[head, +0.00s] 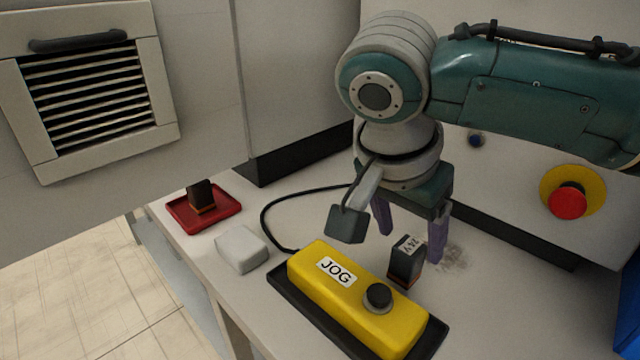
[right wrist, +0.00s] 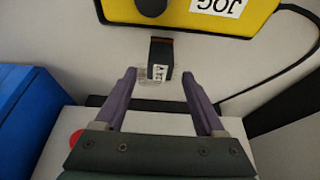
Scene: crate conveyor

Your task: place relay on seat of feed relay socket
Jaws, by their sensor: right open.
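A small black relay (head: 405,262) with a white 24V label and an orange band at its base stands on the counter behind the yellow JOG box. It also shows in the right wrist view (right wrist: 160,55), between and just beyond the fingertips. My right gripper (head: 409,245) is open above the counter, its purple fingers pointing down around the relay's far side; in the right wrist view (right wrist: 159,75) gaps show on both sides of the relay. A second dark block with an orange band (head: 201,196) stands on a red tray (head: 228,209). I cannot make out the feed relay socket. My left gripper is out of view.
The yellow JOG box (head: 315,290) with a black button sits on a dark base, its cable running behind. A pale block (head: 241,249) lies left of it. A red emergency button (head: 567,201) is on the cabinet at right; a blue bin (right wrist: 30,115) stands nearby.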

